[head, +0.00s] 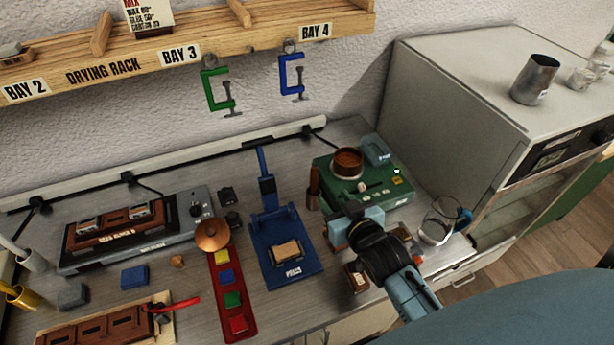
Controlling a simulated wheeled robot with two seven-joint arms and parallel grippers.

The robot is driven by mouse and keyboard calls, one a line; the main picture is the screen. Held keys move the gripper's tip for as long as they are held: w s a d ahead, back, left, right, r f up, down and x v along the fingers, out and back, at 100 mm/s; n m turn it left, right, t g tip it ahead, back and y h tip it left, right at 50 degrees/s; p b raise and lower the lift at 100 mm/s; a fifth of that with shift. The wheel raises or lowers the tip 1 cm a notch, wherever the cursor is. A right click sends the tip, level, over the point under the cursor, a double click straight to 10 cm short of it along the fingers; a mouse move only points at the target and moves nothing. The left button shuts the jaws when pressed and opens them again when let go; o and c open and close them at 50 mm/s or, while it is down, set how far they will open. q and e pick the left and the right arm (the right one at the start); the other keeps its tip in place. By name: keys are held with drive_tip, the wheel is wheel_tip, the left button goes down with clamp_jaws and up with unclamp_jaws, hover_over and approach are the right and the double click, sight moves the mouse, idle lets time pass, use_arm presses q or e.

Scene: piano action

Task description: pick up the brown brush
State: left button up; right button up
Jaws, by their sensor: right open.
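A slim brown upright piece (314,181), which looks like the brown brush, stands at the left front corner of the green machine (330,172). Its lower end sits in or on a small brown base; bristles cannot be made out. My right gripper (340,236) is open, just below and to the right of it in the head view, over the bench in front of the green machine. I see nothing between its jaws, though the wrist hides part of that area. My left gripper is out of view.
A blue press (287,262) stands left of my right gripper. A glass jug (438,222) stands to the right, near the bench edge. A small brown box (357,279) lies beside my right wrist. A red tray (228,290) with coloured blocks lies further left.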

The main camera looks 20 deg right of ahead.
sight(315, 179)
drive_tip(key=x, duration=0.8)
drive_tip(key=r+x, duration=0.1)
drive_tip(key=x, duration=0.3)
drive_tip(key=shift+w+a, duration=0.3)
drive_tip(key=shift+a, duration=0.05)
drive_tip(key=shift+w+f, duration=0.15)
drive_tip(key=shift+w, duration=0.2)
drive_tip(key=shift+w+f, duration=0.1)
drive_tip(key=shift+w, duration=0.05)
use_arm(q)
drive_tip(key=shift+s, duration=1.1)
use_arm(e)
clamp_jaws()
